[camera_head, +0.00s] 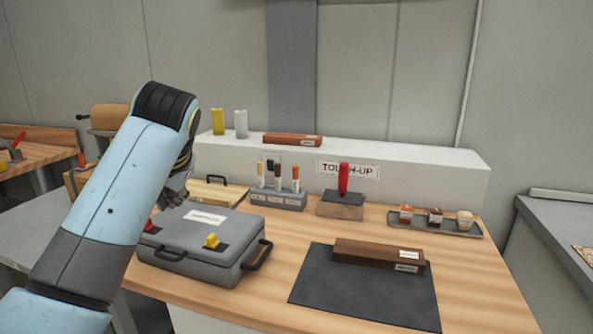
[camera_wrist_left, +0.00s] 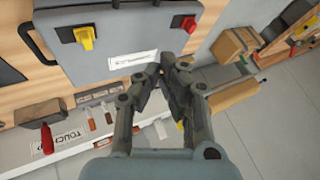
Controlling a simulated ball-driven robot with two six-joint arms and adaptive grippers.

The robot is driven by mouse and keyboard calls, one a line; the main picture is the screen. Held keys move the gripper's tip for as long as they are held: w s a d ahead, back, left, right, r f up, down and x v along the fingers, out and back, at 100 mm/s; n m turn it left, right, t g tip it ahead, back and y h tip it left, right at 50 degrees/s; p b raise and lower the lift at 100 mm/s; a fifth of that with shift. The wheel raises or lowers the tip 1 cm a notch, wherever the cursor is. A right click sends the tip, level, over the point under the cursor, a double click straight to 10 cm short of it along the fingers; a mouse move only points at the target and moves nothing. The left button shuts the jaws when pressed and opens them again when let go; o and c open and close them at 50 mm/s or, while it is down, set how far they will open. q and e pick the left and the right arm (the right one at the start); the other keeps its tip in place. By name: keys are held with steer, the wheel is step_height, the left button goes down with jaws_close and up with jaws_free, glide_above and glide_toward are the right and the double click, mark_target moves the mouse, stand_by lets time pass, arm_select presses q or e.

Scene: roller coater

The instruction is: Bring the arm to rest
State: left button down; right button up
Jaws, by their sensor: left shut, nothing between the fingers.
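My left arm comes in from the left in the head view, its gripper (camera_head: 177,190) partly hidden behind the wrist, at the far left edge of the grey case. In the left wrist view my left gripper (camera_wrist_left: 172,68) is shut with nothing between its fingers, and its fingertips overlap the edge of the case in the picture. The grey case (camera_head: 190,252) has a black front handle, a yellow latch (camera_head: 212,241) and a white label; it also shows in the left wrist view (camera_wrist_left: 125,25). I cannot tell if the fingers touch it. My right gripper is not in view.
A dark mat (camera_head: 330,290) bears a brown wood block (camera_head: 365,256). A white shelf (camera_head: 430,170) backs the wooden bench. Bare bench top lies between case and mat.

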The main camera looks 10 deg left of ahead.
arm_select(q)
steer(key=s+d+f+h, duration=0.2)
steer(key=s+f, duration=0.7)
steer(key=s, duration=0.5)
steer(key=s+d+f+m+g+h, duration=0.1)
steer(key=s+d, duration=0.1)
steer(key=s, duration=0.6)
steer(key=s+d+f+g+h, duration=0.1)
steer(key=s+d, duration=0.1)
steer(key=s, duration=0.7)
step_height(320, 180, down, 31)
steer(key=s+a+g+b, duration=0.1)
steer(key=s+a+b, duration=0.1)
steer(key=b, duration=0.4)
steer(key=s+f+g+b, duration=0.1)
steer(key=s+f+b, duration=0.4)
steer(key=s+f, duration=1.4)
step_height(320, 180, down, 4)
steer(key=shift+a+r+n, duration=0.1)
steer(key=shift+a+n, duration=0.2)
steer(key=shift+a, duration=0.15)
